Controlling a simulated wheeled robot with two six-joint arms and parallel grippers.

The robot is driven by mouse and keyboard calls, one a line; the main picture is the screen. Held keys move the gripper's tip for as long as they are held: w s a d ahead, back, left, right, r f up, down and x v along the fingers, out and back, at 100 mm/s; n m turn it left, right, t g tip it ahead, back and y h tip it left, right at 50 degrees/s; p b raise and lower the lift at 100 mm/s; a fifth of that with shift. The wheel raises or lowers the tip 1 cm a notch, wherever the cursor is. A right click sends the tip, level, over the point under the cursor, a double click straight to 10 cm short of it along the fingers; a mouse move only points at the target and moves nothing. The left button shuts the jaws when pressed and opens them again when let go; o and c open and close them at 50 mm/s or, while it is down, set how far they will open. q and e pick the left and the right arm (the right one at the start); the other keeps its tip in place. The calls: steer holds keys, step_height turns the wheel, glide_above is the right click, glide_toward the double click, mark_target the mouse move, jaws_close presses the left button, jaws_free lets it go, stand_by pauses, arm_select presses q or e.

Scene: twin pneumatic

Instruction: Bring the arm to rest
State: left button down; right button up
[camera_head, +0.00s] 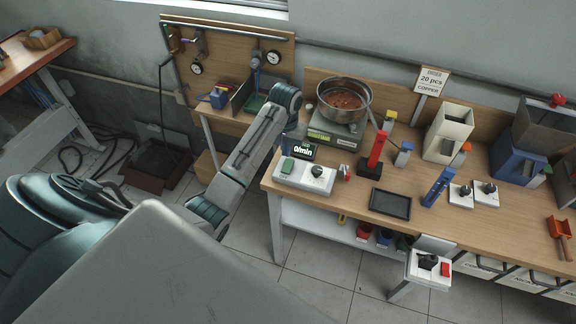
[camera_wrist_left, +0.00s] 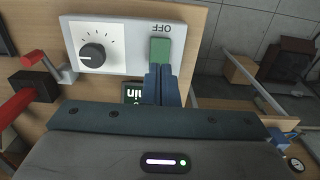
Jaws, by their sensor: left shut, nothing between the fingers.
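My left arm (camera_head: 245,155) reaches in from the left of the head view and bends down at the bench's left end. In the left wrist view, my left gripper (camera_wrist_left: 159,72) is shut, with its blue fingers together and nothing between them. The fingertips are right by the green rocker switch (camera_wrist_left: 160,51) marked OFF, on a white control box (camera_wrist_left: 112,28). I cannot tell whether they touch it. The box also shows in the head view (camera_head: 303,184), with its black dial (camera_head: 317,171) and a 0/min display (camera_head: 303,149) behind it. My right gripper is not in view.
A metal bowl (camera_head: 343,91) of copper pieces stands on a scale (camera_head: 334,129) just right of my arm. A red lever device (camera_head: 376,152) and a black tray (camera_head: 390,204) are further right. A gauge board (camera_head: 224,48) stands behind.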

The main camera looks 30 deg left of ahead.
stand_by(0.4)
arm_select(q)
steer(key=s+d+f+m, duration=0.1)
steer(key=s+d+f, duration=0.2)
steer(key=s+f, duration=0.35)
steer(key=s+d+r+m+t, duration=0.1)
steer(key=s+d+r, duration=0.1)
steer(key=s, duration=0.6)
steer(key=s+d+r+m+t, duration=0.1)
steer(key=s+d+r+t, duration=0.1)
steer(key=s, duration=0.7)
steer(key=s+d+r+m+t, duration=0.1)
steer(key=s+d+r, duration=0.15)
steer(key=s, duration=0.55)
steer(key=a+f+g+y+b, duration=0.2)
steer(key=f+b, duration=0.6)
steer(key=f, duration=2.9)
steer(key=s+a+f+b, duration=0.1)
steer(key=s+f+b, duration=0.2)
steer(key=s+f, duration=0.6)
steer(key=s+a+f+n+h+b, duration=0.1)
steer(key=s+f+b, duration=0.2)
steer(key=s+f, duration=0.7)
step_height(320, 180, down, 8)
steer(key=shift+s+a+r+g+b, duration=0.2)
steer(key=shift+g+b, duration=0.1)
steer(key=shift+g, duration=0.1)
